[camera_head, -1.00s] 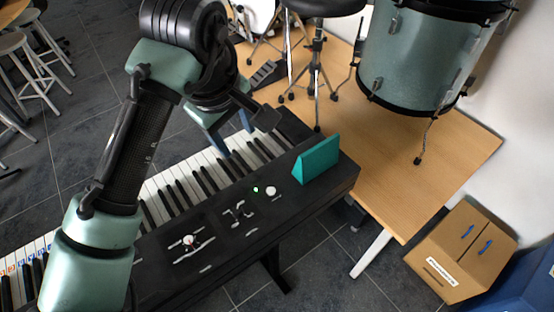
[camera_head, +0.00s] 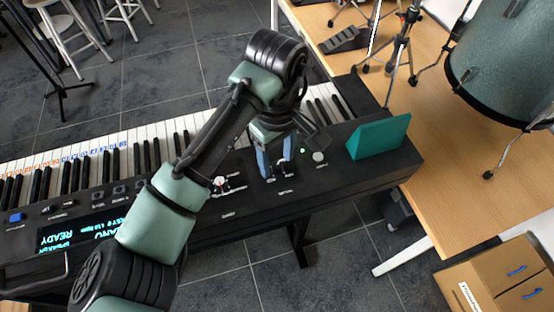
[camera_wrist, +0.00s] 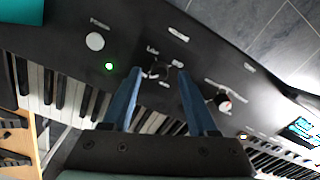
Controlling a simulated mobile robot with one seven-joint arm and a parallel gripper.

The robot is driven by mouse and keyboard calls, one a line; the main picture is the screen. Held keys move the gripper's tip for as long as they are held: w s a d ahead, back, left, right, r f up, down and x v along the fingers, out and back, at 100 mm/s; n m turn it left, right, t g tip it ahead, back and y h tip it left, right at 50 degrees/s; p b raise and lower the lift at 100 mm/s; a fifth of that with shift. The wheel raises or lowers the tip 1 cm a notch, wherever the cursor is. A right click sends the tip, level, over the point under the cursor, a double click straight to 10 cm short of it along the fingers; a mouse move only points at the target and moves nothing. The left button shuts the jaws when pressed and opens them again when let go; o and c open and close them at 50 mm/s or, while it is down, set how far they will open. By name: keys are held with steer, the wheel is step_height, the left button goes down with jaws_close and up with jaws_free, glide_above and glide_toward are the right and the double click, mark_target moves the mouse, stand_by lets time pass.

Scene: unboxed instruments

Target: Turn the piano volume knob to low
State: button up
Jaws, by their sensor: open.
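The black piano (camera_head: 335,180) stands across the head view, with its control panel facing me. My gripper (camera_head: 275,172) is low over the panel, its blue fingers pointing down. In the wrist view my gripper (camera_wrist: 160,73) is open, with one finger on each side of a small dark knob (camera_wrist: 158,72) with light marks around it. I cannot tell whether the fingers touch it. The labels are too small to read surely, including which is volume.
A white round button (camera_head: 319,157) and a green light (camera_head: 302,150) are right of my gripper. A teal wedge (camera_head: 378,137) stands on the piano's right end. A lit display (camera_head: 85,232) is at the left. A drum (camera_head: 510,65) stands on the wooden platform (camera_head: 440,190).

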steer(key=shift+f, duration=0.5)
jaws_close()
steer(key=shift+d+r+p, duration=0.1)
steer(key=shift+r+p, duration=0.15)
steer(key=shift+p, duration=0.85)
